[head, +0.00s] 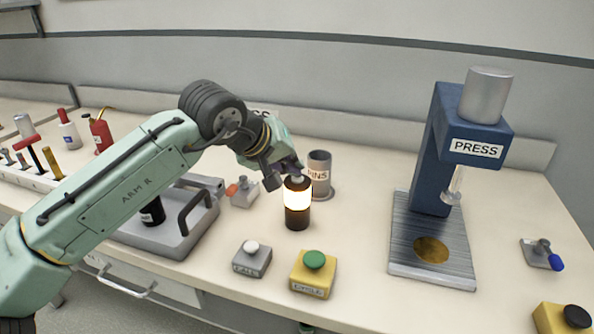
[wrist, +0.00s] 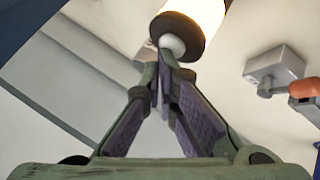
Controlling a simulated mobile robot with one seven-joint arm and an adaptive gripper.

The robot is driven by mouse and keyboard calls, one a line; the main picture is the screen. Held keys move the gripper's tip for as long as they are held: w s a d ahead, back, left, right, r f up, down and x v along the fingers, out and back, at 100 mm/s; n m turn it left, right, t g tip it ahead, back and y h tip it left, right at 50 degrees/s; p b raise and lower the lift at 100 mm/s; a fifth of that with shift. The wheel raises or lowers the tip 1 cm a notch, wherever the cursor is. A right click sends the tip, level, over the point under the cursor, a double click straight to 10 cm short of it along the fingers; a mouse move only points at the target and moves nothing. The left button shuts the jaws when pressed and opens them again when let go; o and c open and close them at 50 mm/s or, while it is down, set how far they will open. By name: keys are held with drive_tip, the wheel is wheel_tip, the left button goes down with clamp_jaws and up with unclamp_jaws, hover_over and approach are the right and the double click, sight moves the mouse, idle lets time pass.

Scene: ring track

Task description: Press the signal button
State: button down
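A cylindrical lamp (head: 298,196) with a dark base, a dark cap and a glowing white band stands on the bench. A pale rounded knob on its cap shows in the wrist view (wrist: 173,46). My gripper (head: 286,178) points down at the lamp's top. In the wrist view, my two fingers (wrist: 161,62) come together, with their tips at or just before the knob; I cannot tell whether they touch it. A grey box labelled CALL with a white button (head: 251,247) and a yellow box labelled CYCLE with a green button (head: 314,259) stand in front.
A grey PINS cup (head: 319,172) stands close behind the lamp. A blue press (head: 431,165) stands to the right. A metal fixture with a handle (head: 177,225) and a small orange-knobbed box (head: 242,193) lie to the left. Bench between lamp and press is clear.

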drive_tip(key=shift+s+f, duration=0.1)
drive_tip(key=shift+f, duration=0.35)
drive_tip(key=shift+r, duration=0.15)
drive_tip(key=shift+p, duration=0.3)
drive_tip(key=r+p, duration=0.5)
drive_tip(key=r, duration=0.1)
drive_tip(key=shift+w+r, duration=0.2)
